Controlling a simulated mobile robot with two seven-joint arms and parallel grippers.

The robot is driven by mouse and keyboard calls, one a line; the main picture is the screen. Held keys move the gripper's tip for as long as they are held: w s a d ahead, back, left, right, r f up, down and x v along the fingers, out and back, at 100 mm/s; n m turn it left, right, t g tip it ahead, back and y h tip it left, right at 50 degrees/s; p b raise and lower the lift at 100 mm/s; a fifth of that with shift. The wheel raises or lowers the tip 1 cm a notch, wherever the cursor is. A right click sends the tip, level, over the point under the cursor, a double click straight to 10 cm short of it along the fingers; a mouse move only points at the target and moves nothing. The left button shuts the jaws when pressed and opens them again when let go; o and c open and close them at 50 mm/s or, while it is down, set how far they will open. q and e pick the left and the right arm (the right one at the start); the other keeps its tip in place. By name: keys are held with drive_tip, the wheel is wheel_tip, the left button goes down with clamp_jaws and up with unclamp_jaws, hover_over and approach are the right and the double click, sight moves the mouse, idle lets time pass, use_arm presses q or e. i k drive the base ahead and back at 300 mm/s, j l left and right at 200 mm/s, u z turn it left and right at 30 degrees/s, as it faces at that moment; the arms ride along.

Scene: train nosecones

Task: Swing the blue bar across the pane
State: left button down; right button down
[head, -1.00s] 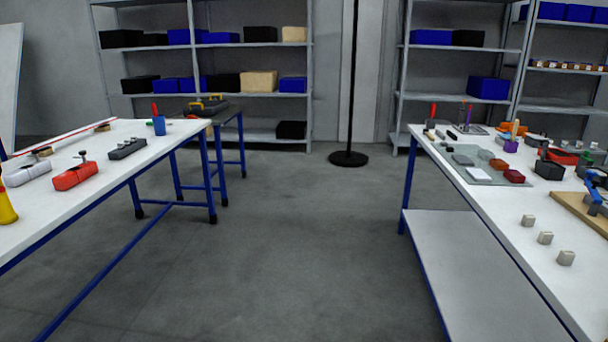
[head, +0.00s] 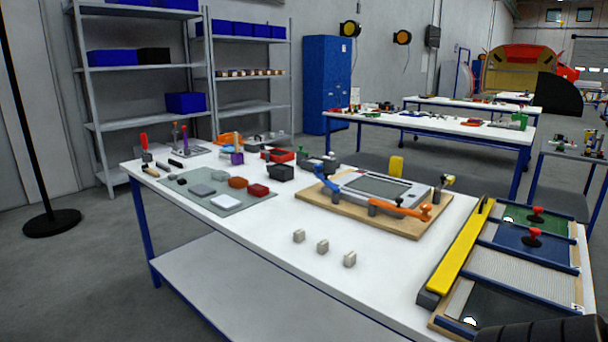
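On the near table in the head view, a wooden board (head: 332,203) carries a flat grey-framed pane (head: 376,187). A blue bar (head: 328,182) lies along the pane's left end, apparently beside it and not across its middle. An orange bar (head: 398,209) with a rounded orange end runs along the pane's front edge on dark supports. The far side of the pane's fixture is partly hidden. Neither of my grippers can be made out in this view.
The near table (head: 285,270) also holds three small beige blocks (head: 322,246), a grey mat (head: 222,200) with coloured pieces, and a panelled frame with a long yellow bar (head: 460,247) at right. The tabletop in front of the board is mostly clear. A dark ridged shape fills the bottom right corner.

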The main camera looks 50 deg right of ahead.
sight(326, 177)
drive_tip(key=i+l+u, duration=0.15)
drive_tip(key=i, duration=1.05)
drive_tip(key=i+j, duration=0.1)
drive_tip(key=i, duration=0.85)
drive_tip(key=z, duration=2.65)
